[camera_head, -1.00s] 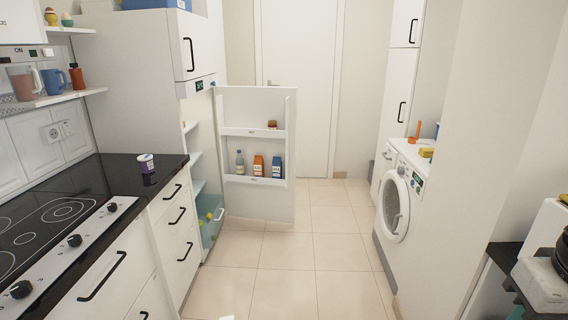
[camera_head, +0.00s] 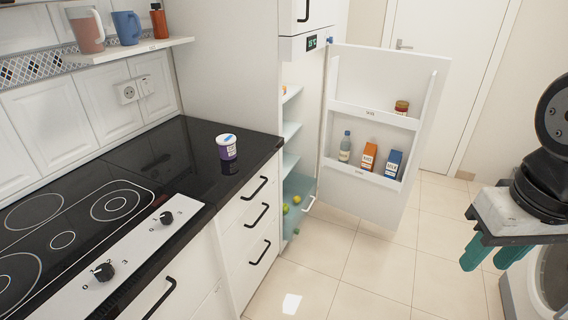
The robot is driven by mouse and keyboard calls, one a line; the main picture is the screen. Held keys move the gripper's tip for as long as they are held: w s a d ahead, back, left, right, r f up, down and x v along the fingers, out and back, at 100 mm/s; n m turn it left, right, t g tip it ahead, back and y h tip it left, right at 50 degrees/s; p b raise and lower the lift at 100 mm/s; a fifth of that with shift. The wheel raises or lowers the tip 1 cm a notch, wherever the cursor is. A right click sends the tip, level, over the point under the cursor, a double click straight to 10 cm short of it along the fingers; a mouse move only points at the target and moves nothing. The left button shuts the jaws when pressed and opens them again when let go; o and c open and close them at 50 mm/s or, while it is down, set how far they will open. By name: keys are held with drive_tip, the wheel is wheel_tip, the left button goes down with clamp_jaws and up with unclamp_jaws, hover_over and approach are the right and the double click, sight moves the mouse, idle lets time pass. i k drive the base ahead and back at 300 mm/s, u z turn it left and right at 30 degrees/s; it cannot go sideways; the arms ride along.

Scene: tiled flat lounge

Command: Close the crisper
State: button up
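The crisper (camera_head: 292,222) is the clear bluish drawer at the bottom of the fridge. It sticks out past the shelves, with its pale handle (camera_head: 309,203) at the front and several round green and yellow items inside. The fridge door (camera_head: 378,195) stands wide open, with a bottle, cartons and a jar on its racks. My gripper (camera_head: 482,253) is at the right, pointing down, with two teal fingers set apart. It is empty and well away from the crisper.
A black counter (camera_head: 183,160) with a hob and a purple-white tub (camera_head: 227,147) runs along the left. Drawers below it have black handles. The tiled floor (camera_head: 365,265) in front of the fridge is clear. A washing machine (camera_head: 545,280) is behind my gripper at the right.

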sight(301, 214)
drive_tip(key=z, duration=0.15)
drive_tip(key=i, duration=2.1)
drive_tip(key=u, duration=0.55)
